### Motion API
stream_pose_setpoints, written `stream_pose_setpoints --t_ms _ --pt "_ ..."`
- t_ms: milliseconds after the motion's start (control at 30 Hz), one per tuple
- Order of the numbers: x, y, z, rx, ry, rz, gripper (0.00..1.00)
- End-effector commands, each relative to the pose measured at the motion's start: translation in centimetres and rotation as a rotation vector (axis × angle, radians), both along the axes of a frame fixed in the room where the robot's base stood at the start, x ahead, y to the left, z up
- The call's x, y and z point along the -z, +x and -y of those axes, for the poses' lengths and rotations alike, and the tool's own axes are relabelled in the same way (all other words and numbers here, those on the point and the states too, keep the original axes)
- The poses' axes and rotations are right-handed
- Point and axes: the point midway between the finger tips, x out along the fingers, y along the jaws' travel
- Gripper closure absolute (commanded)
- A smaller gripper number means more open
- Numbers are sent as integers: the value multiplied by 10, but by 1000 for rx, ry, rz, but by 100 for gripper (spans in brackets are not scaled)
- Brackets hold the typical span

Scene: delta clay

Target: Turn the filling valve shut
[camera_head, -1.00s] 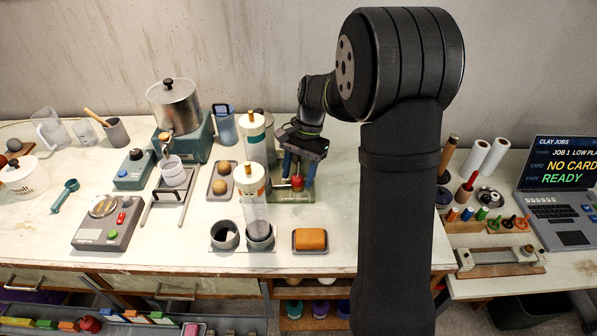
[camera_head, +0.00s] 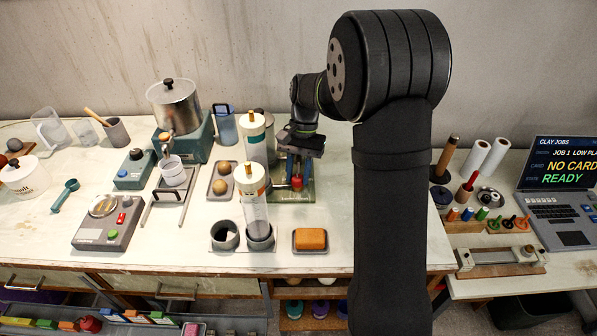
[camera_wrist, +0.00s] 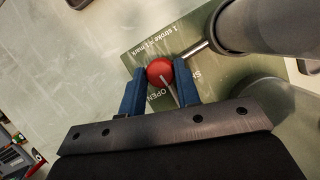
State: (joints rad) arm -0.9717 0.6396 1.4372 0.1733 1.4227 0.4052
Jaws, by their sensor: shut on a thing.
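The filling valve shows as a red ball knob (camera_wrist: 160,70) on a thin metal rod in the wrist view. It lies over a green plate (camera_wrist: 150,45) lettered "OPEN", "1 stroke = 1 mark" and a partly hidden word starting with "S". My gripper (camera_wrist: 160,75) has its blue fingers on both sides of the knob and is shut on it. In the head view my gripper (camera_head: 297,172) points down at the red knob (camera_head: 297,183), above the green plate (camera_head: 293,198). The fingers hide part of the rod and lettering.
A grey cylinder (camera_wrist: 265,22) with a metal pipe stands close beside the knob. Two clear tubes with white caps (camera_head: 252,118) (camera_head: 249,172) stand left of my gripper. An orange block (camera_head: 311,239) on a tray lies in front. Bare table lies right of the plate.

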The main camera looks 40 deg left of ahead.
Motion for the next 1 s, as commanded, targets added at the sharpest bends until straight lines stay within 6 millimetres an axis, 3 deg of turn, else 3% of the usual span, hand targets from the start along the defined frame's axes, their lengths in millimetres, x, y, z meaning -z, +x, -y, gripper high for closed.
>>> stream_pose_setpoints --t_ms 600,1000 --pt "0 -3 -3 -524 1 0 93" --pt "0 -3 -3 -670 2 1 93"
